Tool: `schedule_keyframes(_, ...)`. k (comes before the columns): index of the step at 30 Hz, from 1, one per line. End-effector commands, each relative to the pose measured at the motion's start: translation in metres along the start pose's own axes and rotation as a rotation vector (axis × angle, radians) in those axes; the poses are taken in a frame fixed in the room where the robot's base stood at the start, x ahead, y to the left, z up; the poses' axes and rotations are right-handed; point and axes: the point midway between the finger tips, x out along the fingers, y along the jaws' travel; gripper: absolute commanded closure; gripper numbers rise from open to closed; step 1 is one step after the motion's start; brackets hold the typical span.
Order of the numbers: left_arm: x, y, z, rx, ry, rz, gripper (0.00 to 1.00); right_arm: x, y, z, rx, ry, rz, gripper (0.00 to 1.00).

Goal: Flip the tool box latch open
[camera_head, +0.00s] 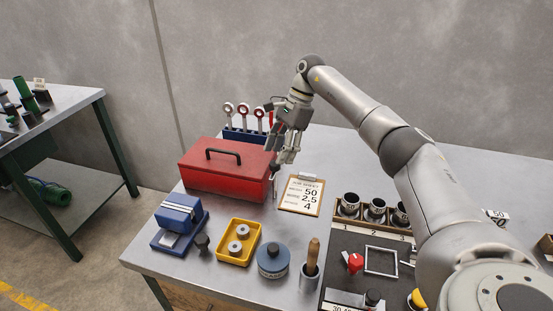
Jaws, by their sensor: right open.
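The red tool box (222,178) stands at the back left of the bench with its lid shut and a black handle (223,155) on top. My right gripper (280,168) hangs down at the box's right end, with its fingers pointing down and apart. It is open, and I see nothing between the fingers. I cannot make out the latch; the gripper covers part of the box's right end. I cannot tell whether the fingers touch the box. My left gripper is not in view.
A clipboard (301,195) lies right of the box. A blue rack (238,135) of wrenches stands behind it. Sockets (349,202) stand to the right.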

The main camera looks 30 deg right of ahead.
Motion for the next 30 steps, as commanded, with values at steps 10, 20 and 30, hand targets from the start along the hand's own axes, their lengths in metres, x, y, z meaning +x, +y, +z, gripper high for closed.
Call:
schedule_keyframes(10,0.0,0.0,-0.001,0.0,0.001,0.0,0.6,-0.07,-0.001,0.0,0.001,-0.001,-0.003,0.51)
schedule_keyframes(20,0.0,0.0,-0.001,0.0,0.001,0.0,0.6,-0.084,0.0,0.0,0.0,0.0,0.0,0.51)
schedule_keyframes(30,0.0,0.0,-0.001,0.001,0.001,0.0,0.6,-0.084,0.0,0.0,0.0,0.0,0.0,0.51)
